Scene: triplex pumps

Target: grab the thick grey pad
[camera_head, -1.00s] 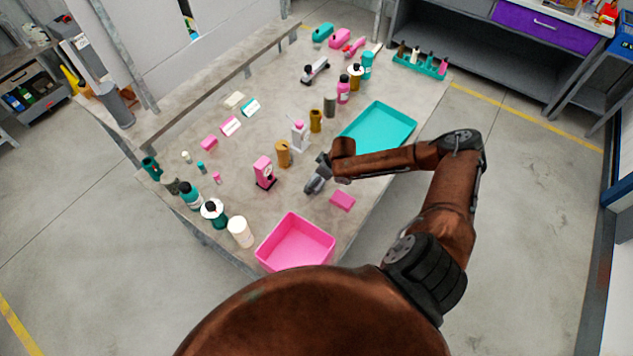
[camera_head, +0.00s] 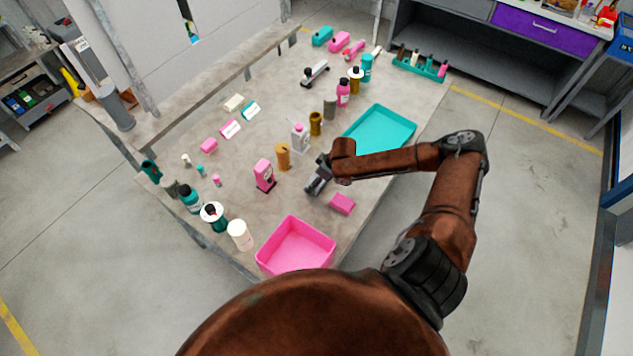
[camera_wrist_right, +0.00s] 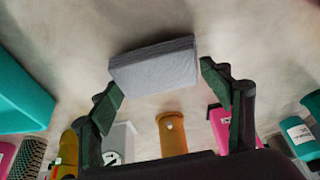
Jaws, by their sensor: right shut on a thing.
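The thick grey pad (camera_wrist_right: 153,65) is a block with a ribbed surface, in the right wrist view at the fingertips of my right gripper (camera_wrist_right: 162,84). The gripper is shut on it, with one finger at each end of the pad. In the head view my right gripper (camera_head: 316,187) is low over the table, between the pink dispenser and the pink block. I cannot make out the pad clearly there. My left gripper is not in view.
On the table (camera_head: 230,185), a pink bin (camera_head: 296,246) stands at the near edge and a teal tray (camera_head: 380,128) lies to the right. A pink block (camera_head: 342,204) is close to my right gripper. A pink dispenser (camera_head: 264,175) and several bottles stand to the left.

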